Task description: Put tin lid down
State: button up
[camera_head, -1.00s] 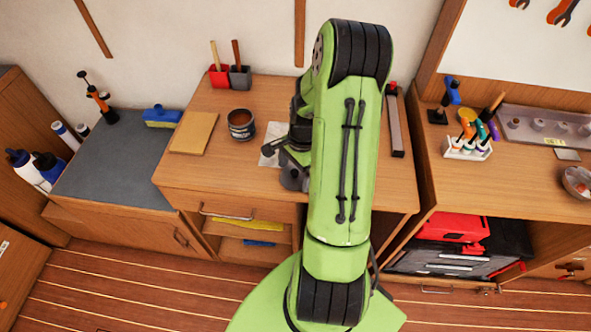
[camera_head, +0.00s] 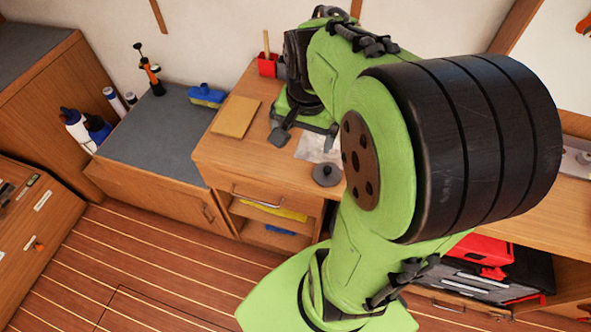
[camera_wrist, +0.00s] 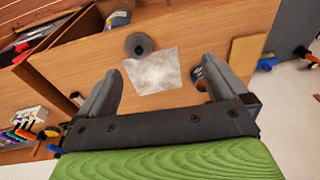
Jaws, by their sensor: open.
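The tin lid (camera_head: 327,174), a dark grey disc with a small knob, lies flat on the wooden bench near its front edge. It also shows in the wrist view (camera_wrist: 139,45), beyond a pale translucent sheet (camera_wrist: 154,71). My gripper (camera_head: 306,132) is open and empty, apart from the lid and over the back part of the bench. In the wrist view its fingers (camera_wrist: 160,70) are wide apart. The tin (camera_wrist: 198,77) shows partly beside the right finger there; my gripper hides it in the head view.
A tan board (camera_head: 235,117) lies on the bench left of my gripper. A red holder (camera_head: 267,66) stands at the back by the wall. A blue-handled brush (camera_head: 207,95) lies on the grey-topped cabinet. My arm covers much of the bench's right side.

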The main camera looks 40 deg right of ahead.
jog(key=s+a+r+n+t, duration=0.4)
jog(key=s+a+n, duration=0.6)
jog(key=shift+r+n+y, duration=0.3)
jog(key=shift+r+n, duration=0.1)
